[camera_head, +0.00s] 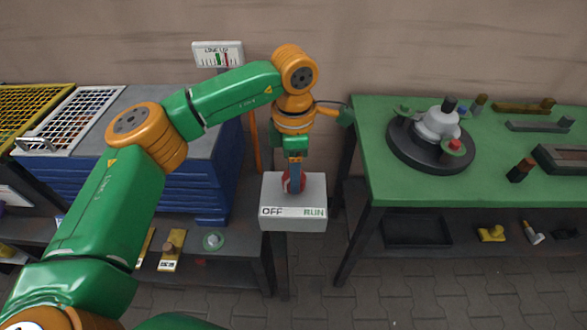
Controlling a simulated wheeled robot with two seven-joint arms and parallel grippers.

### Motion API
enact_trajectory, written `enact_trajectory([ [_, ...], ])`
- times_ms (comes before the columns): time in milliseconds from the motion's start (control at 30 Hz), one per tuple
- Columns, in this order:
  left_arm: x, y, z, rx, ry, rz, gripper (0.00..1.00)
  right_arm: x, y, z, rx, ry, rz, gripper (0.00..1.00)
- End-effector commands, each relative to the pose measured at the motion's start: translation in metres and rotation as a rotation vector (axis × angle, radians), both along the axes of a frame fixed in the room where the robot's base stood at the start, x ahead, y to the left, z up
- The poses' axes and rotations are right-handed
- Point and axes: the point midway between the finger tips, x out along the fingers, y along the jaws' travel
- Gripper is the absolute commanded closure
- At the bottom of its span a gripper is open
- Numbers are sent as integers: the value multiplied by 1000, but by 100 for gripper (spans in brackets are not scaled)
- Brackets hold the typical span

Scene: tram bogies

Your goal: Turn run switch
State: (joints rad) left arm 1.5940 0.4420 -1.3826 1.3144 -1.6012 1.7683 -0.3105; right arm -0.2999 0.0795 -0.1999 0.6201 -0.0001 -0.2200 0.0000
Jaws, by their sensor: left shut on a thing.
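The run switch box (267,196) is a pale grey box with a front strip marked OFF at left and RUN at right. A red knob (301,184) sits on its top. My left gripper (294,180) reaches down from above and is shut on the red knob, hiding much of it. The knob's exact angle is hard to tell behind the fingers. My right gripper is not in view.
A green table (375,160) at right holds a round dark fixture (400,147) with a light hub and several small parts. A blue cabinet (225,165) stands close at left. A small sign (218,54) stands behind. Paved floor lies in front.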

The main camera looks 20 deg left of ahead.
Motion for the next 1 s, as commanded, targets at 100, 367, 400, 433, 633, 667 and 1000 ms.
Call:
enact_trajectory([
  [100, 1, 0, 1, -3, -3, -22, 98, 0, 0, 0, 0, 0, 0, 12],
  [367, 1, -1, 1, -3, -3, -39, 98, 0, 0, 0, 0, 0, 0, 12],
  [400, 1, -1, 1, -3, -3, -39, 98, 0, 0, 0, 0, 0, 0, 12],
  [433, 1, -1, 1, -2, -3, -39, 98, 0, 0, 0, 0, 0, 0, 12],
  [633, 1, -1, 1, -2, -3, -39, 37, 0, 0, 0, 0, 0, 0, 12],
  [667, 0, -1, 1, -2, -3, -39, 29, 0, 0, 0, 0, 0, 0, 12],
  [1000, 0, 0, 1, -1, -1, -37, 12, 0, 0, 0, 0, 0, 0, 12],
])
